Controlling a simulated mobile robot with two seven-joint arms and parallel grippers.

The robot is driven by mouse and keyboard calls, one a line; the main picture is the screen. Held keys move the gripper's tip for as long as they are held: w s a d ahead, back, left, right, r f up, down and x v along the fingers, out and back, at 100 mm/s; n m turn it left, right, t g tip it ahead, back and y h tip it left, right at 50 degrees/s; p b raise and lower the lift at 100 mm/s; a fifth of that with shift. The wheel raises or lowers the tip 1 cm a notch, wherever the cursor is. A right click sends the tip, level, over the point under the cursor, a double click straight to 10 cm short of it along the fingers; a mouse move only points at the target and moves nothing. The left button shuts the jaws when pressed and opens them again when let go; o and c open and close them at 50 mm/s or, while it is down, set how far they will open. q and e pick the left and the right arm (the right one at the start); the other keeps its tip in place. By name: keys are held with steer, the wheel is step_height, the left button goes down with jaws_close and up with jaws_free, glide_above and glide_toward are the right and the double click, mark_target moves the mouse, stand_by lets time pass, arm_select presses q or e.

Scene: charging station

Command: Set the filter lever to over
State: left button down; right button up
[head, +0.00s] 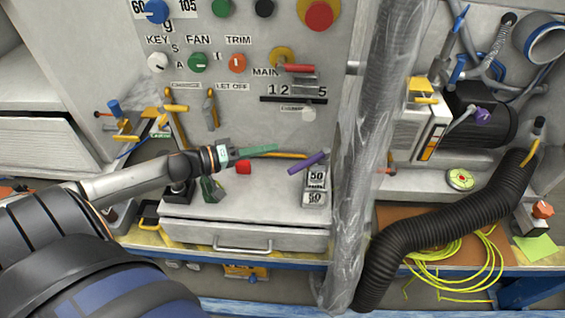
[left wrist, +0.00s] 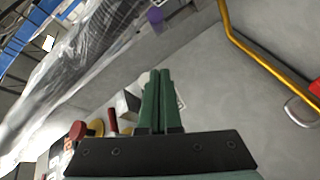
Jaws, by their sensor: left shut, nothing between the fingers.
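I cannot read a "filter" or "over" label in either view, so I cannot tell which handle is the filter lever. Lever-like parts in the head view are a purple handle (head: 306,160) by the blocks marked 50, a yellow-topped lever (head: 421,86) on the right-hand unit and a red-handled lever (head: 299,68) over the numbered scale. My left gripper (head: 274,148) has green fingers, shut and empty, in front of the panel above the drawer unit. Its fingers (left wrist: 160,74) also show shut in the left wrist view. My right gripper is out of view.
A yellow pipe (left wrist: 262,55) runs close by in the left wrist view. In the head view a plastic-wrapped column (head: 362,140) stands right of the gripper, with a black hose (head: 430,222) beyond. A red knob (head: 243,166) sits just below the fingers.

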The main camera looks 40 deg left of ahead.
mark_target(309, 162)
arm_select(q)
steer(key=shift+w+d+f, duration=0.1)
steer(key=shift+d+f, duration=0.3)
steer(key=shift+d, duration=0.35)
steer(key=shift+w+d+f, duration=0.15)
steer(key=shift+d+f, duration=0.2)
steer(key=shift+d, duration=0.4)
steer(key=shift+w+d+f, duration=0.1)
steer(key=shift+d+f, duration=0.3)
steer(key=shift+d, duration=0.35)
